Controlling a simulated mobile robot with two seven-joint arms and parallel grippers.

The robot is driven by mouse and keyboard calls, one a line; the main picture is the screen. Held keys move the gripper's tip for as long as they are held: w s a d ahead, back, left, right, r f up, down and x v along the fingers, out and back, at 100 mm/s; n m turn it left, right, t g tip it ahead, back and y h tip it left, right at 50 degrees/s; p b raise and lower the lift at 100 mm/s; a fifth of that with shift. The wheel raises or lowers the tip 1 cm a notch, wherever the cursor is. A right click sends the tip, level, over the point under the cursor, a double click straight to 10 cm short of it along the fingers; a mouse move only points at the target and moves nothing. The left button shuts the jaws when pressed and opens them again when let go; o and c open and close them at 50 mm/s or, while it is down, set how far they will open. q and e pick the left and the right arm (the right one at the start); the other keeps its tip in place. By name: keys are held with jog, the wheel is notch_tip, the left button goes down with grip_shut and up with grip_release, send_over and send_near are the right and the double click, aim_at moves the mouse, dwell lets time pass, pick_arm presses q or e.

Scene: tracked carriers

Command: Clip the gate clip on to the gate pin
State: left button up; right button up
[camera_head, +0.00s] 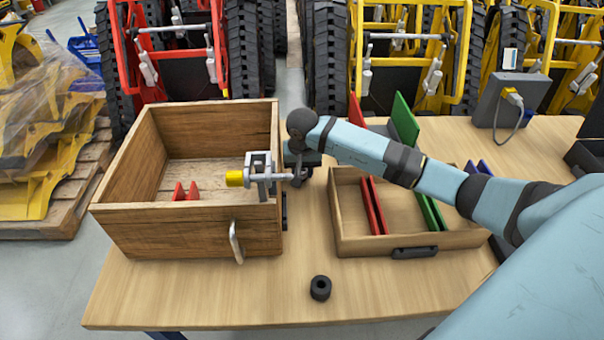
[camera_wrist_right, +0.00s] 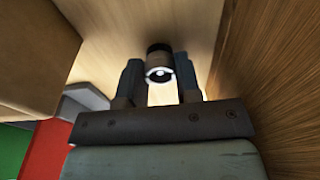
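A grey metal bracket with a yellow end stands at the front right corner of the wooden crate in the head view. Its grey rod, which I take for the gate pin (camera_head: 281,179), points right. My right gripper (camera_head: 300,164) is just right of that corner. A dark grey part there, apparently the gate clip (camera_head: 299,175), is close to the rod's end; contact is unclear. In the right wrist view the fingers (camera_wrist_right: 159,80) are on either side of a dark round part with a bright ring (camera_wrist_right: 158,62), apparently the clip. My left gripper is not visible.
The wooden crate (camera_head: 150,222) has two red wedges inside and a grey front handle. A shallow tray (camera_head: 352,242) with red and green dividers stands to the right. A black ring (camera_head: 320,288) lies on the front table. A grey box (camera_head: 509,98) stands at back right.

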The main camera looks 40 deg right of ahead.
jog(key=c, duration=0.3)
jog(key=shift+r, duration=0.1)
pick_arm(q)
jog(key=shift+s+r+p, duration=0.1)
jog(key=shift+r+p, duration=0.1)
jog(key=shift+p, duration=0.6)
pick_arm(e)
notch_tip(320, 180, up, 20)
jog(key=shift+f, duration=0.1)
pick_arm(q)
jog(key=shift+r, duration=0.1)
